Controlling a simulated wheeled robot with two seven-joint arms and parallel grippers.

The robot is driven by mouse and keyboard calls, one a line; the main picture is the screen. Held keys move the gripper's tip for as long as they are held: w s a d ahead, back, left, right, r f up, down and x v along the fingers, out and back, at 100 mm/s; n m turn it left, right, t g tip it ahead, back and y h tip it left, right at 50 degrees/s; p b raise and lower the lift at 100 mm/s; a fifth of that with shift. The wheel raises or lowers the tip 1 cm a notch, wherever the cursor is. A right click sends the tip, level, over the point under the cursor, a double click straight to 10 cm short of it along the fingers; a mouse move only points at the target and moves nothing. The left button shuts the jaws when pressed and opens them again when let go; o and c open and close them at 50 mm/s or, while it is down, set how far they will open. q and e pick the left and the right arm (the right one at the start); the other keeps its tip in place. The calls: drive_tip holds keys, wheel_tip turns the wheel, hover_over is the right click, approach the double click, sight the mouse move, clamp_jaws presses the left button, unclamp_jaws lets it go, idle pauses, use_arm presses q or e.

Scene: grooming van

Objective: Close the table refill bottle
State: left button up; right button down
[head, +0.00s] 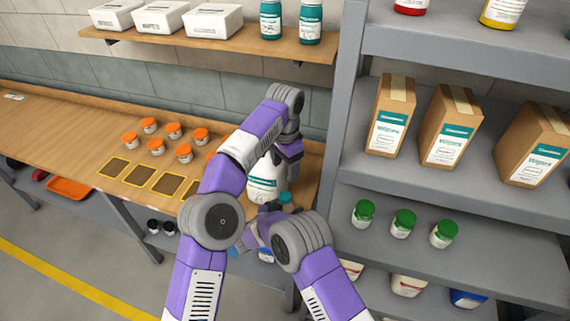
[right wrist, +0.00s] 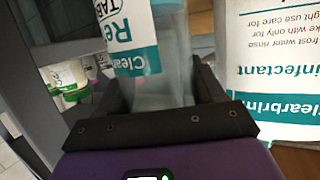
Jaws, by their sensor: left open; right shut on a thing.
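The table refill bottle (right wrist: 128,38), with a white and teal label, is between the fingers of my right gripper (right wrist: 160,88) in the right wrist view. My right gripper (head: 270,209) is shut on it; in the head view a teal part of it (head: 285,198) shows there. Its mouth and any cap cannot be made out. My left gripper (head: 289,150) is open, higher up, beside the top of a large white disinfectant jug (head: 263,187). The jug also stands close on the right in the right wrist view (right wrist: 280,85). My left arm hides part of the bench.
Orange-lidded jars (head: 156,146) and yellow-edged dark squares (head: 139,176) lie on the wooden bench (head: 50,118). A grey shelf unit (head: 343,110) on the right holds cardboard boxes (head: 450,127) and green-capped bottles (head: 403,224). A wall shelf (head: 235,42) hangs above the bench.

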idle(0.3)
drive_tip(key=shift+c, duration=0.2)
unclamp_jaws()
drive_tip(key=v, duration=0.7)
drive_tip(key=shift+s+a, duration=0.2)
drive_tip(key=shift+r, duration=0.15)
